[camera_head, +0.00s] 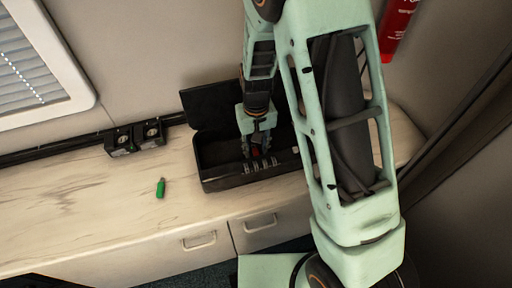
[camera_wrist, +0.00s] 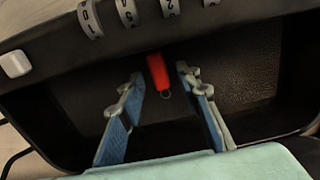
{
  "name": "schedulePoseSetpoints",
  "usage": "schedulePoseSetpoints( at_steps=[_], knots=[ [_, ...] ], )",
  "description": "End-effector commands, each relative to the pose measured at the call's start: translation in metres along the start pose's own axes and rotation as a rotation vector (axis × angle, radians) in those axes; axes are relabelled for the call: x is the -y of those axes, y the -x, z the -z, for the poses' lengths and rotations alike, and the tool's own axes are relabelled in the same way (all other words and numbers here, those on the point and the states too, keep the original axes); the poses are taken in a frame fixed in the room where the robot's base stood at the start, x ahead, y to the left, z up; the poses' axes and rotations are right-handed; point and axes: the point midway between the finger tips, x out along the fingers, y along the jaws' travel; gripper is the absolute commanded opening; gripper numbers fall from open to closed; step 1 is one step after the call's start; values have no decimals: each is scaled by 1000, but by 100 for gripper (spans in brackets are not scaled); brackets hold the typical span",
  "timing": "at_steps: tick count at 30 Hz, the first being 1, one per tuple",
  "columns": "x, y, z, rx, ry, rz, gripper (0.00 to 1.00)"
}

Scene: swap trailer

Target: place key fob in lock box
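The black lock box (camera_head: 215,178) stands open on the counter, its lid tilted up at the back. A red key fob (camera_wrist: 158,73) with a small metal ring is inside the box, near the wall with the number dials. I cannot tell whether it rests on the floor of the box. My gripper (camera_wrist: 160,76) reaches down into the box. Its blue-padded fingers are open, one on each side of the red fob, with a gap on both sides. In the head view, my gripper (camera_head: 256,146) partly hides the red fob.
Number dials (camera_wrist: 127,12) and a pale button (camera_wrist: 15,63) are on the box front. A small green object (camera_head: 160,188) lies on the counter (camera_head: 90,215) left of the box. A red extinguisher (camera_head: 397,28) hangs at upper right.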

Motion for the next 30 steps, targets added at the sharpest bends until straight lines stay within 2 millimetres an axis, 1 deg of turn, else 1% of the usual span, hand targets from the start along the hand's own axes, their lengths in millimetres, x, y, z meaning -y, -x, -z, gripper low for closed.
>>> schedulePoseSetpoints(
  at_steps=[2,5,12,15,18,21,24,30],
  knots=[
    [0,7,1,-2,0,0,31],
    [0,22,1,-5,0,1,31],
    [0,75,2,-7,0,1,31],
    [0,94,1,-5,0,1,31],
    [0,108,1,-4,0,0,31],
    [0,118,0,-2,0,0,31],
    [0,122,0,-1,0,0,31],
    [0,123,0,0,0,0,31]
  ],
)
